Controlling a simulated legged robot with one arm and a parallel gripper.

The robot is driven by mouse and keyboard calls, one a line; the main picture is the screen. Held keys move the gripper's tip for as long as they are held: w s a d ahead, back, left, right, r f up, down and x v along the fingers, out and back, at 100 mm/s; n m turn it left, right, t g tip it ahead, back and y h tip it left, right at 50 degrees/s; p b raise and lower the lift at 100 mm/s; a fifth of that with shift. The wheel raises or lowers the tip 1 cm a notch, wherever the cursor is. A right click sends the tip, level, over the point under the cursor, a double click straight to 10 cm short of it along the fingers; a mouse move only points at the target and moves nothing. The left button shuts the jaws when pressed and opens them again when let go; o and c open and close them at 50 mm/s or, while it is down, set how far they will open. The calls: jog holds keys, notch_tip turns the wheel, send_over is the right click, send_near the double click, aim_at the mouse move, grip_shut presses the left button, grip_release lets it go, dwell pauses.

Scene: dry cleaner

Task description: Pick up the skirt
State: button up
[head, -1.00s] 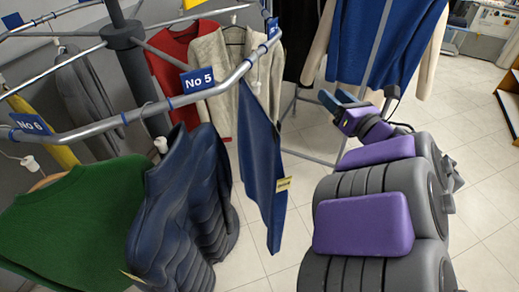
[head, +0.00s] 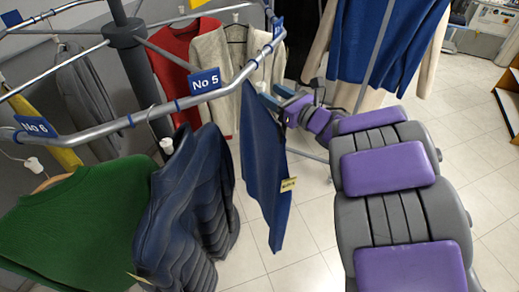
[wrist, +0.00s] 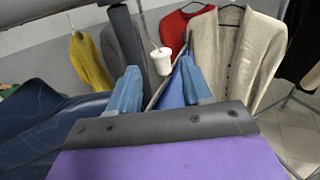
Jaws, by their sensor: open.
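The skirt (head: 262,170) is a dark blue, narrow garment with a yellow tag, hanging from the rail near the No 5 sign. My gripper (head: 272,95) is open at the skirt's upper right edge in the head view. In the wrist view my gripper (wrist: 158,68) shows two blue fingers spread apart. A strip of blue cloth (wrist: 172,93), which looks like the skirt, shows between them, nearer the right finger. I cannot tell whether the fingers touch it.
A navy padded jacket (head: 185,210) and a green sweater (head: 75,225) hang left of the skirt. A cream cardigan (wrist: 232,55) and a red garment (head: 177,70) hang behind. The metal rail (head: 150,112) runs above. A blue-and-cream garment (head: 375,50) hangs at right. Tiled floor is clear below.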

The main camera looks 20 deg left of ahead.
aim_at(263, 88)
jog(key=shift+w+a, duration=0.25)
jog(key=shift+a, duration=0.45)
jog(key=shift+w+a+r, duration=0.1)
jog(key=shift+w+a, duration=0.15)
jog(key=shift+w, duration=0.2)
jog(key=x, duration=0.2)
jog(key=shift+w+a+p, duration=0.2)
jog(key=shift+p, duration=0.15)
jog(key=shift+a+f, duration=0.25)
jog(key=shift+a, duration=0.6)
jog(key=shift+d+r, duration=0.1)
jog(key=shift+d, duration=0.55)
jog(key=c, duration=0.6)
grip_shut()
